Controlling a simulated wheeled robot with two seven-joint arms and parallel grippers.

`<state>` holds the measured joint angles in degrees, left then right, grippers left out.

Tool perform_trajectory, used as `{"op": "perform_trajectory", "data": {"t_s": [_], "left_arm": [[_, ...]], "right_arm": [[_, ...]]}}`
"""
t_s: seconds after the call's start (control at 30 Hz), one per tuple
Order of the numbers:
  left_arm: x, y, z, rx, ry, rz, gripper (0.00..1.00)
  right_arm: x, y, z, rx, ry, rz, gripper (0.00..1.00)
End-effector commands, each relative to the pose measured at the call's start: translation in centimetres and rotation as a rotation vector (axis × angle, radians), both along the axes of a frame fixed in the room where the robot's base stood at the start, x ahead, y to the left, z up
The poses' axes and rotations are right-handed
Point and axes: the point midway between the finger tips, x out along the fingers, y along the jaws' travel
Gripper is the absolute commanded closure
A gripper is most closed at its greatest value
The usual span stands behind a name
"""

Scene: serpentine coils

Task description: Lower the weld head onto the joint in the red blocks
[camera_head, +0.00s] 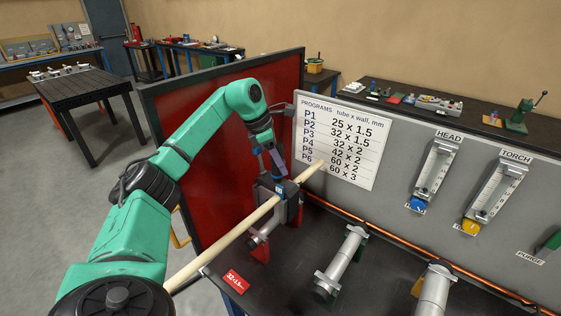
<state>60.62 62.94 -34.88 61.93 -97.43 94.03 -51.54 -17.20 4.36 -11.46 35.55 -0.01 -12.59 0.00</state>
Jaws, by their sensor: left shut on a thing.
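My left gripper (277,176) points down and is shut on the dark grey weld head (291,204), which has a small blue patch on top. The weld head is over the short metal tube (255,242) held in the red blocks (261,253), between the near block and the far one. The head hides the joint and most of the tube. I cannot tell whether the head touches the tube. My right gripper is not in view.
A long pale rod (222,246) runs diagonally past the weld head. A red card (235,281) reads 32x1.5. A program board (338,140) and a red screen (215,190) stand behind.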

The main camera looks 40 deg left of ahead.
Motion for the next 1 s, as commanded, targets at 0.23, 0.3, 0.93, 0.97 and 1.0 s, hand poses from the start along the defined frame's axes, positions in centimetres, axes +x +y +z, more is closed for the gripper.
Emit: {"op": "perform_trajectory", "data": {"t_s": [0.23,0.3,0.93,0.97,1.0], "left_arm": [[0.1,0.0,0.2,-0.003,-0.008,-0.001,1.00],[0.1,0.0,0.0,-0.002,-0.008,-0.001,1.00],[0.1,-0.1,-2.7,-0.004,-0.008,-0.001,1.00],[0.1,-0.1,-2.8,-0.004,-0.008,-0.001,1.00],[0.1,-0.1,-2.9,-0.004,-0.008,-0.001,1.00]], "right_arm": [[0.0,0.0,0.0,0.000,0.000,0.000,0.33],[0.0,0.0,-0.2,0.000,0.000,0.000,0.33],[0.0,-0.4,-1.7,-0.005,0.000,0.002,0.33],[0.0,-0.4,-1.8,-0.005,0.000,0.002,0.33],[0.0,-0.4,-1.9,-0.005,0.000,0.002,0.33]]}}
